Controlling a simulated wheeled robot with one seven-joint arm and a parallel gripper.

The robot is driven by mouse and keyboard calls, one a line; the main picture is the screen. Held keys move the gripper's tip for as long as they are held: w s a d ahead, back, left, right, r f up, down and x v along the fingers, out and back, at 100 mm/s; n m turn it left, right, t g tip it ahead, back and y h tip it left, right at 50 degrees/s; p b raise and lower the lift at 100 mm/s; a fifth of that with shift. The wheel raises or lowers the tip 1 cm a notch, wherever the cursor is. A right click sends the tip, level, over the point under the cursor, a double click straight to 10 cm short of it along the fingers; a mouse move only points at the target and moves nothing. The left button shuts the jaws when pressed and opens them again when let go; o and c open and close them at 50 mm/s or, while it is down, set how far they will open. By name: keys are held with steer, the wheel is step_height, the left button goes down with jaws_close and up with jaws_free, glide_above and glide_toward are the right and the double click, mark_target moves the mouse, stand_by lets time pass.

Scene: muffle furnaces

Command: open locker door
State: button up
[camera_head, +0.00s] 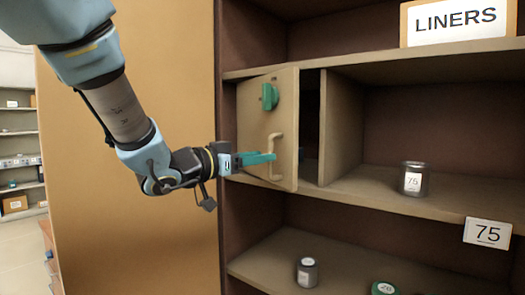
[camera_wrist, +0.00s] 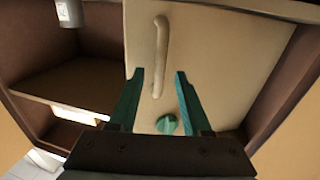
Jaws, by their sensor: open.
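The locker door (camera_head: 252,112) is a beige panel on a small compartment in the shelf unit. It stands slightly ajar, with a dark gap along its right edge. It bears a green knob (camera_head: 269,97) and, below that, a pale vertical bar handle (camera_head: 275,160). My gripper (camera_head: 272,157) has teal fingers and is at the handle. In the wrist view the fingers of my gripper (camera_wrist: 160,72) are apart, with the handle (camera_wrist: 160,55) between them in the picture; contact cannot be told. The green knob (camera_wrist: 166,124) also shows there, on the door (camera_wrist: 215,50).
Another jar (camera_head: 307,272) and a green-lidded jar (camera_head: 383,288) are on the shelf below. The unit's tan side panel (camera_head: 130,230) is left of the door.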

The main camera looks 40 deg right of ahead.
steer(key=shift+d, duration=0.85)
jaws_close()
stand_by(0.9)
